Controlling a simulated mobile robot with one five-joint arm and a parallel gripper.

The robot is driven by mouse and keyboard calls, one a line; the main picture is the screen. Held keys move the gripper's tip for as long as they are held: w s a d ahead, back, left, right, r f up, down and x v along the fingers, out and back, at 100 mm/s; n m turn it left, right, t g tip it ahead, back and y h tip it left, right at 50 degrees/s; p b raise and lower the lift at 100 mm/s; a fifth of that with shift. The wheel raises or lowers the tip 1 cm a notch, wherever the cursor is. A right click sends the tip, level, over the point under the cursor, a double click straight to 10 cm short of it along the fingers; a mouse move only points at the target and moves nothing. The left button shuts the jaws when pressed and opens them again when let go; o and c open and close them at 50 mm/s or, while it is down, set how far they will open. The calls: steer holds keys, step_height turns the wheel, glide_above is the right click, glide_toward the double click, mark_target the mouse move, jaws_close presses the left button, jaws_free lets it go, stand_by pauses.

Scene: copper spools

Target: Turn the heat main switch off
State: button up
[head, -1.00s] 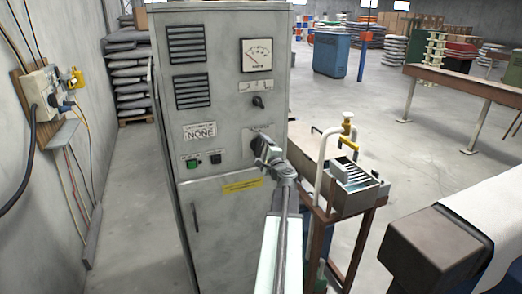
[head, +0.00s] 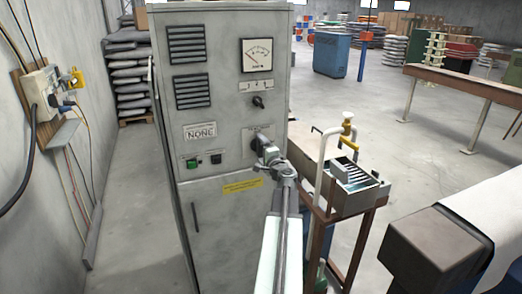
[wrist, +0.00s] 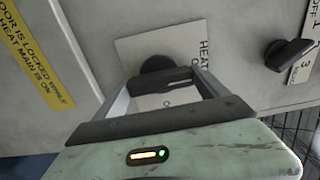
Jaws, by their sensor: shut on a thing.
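The heat main switch is a dark round knob (wrist: 158,64) on a pale plate (wrist: 135,48) lettered "HEAT", on the front of a grey cabinet (head: 235,215). My gripper (head: 262,146) is at this switch, and its two fingers are shut around the knob in the wrist view (wrist: 160,82). The fingers hide part of the plate's lettering, so I cannot read the switch's position. In the head view my gripper covers most of the knob.
A smaller black selector knob (head: 258,102) sits above, below a meter (head: 257,55). Green and black buttons (head: 203,160) and a yellow label (head: 242,186) are nearby. A brown-framed cart (head: 345,205) stands close on the right.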

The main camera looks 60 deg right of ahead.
steer(key=o, duration=1.3)
steer(key=shift+w, duration=0.1)
steer(key=shift+c, duration=0.2)
steer(key=v, duration=0.7)
steer(key=shift+s+a, duration=0.25)
steer(key=shift+a, duration=0.05)
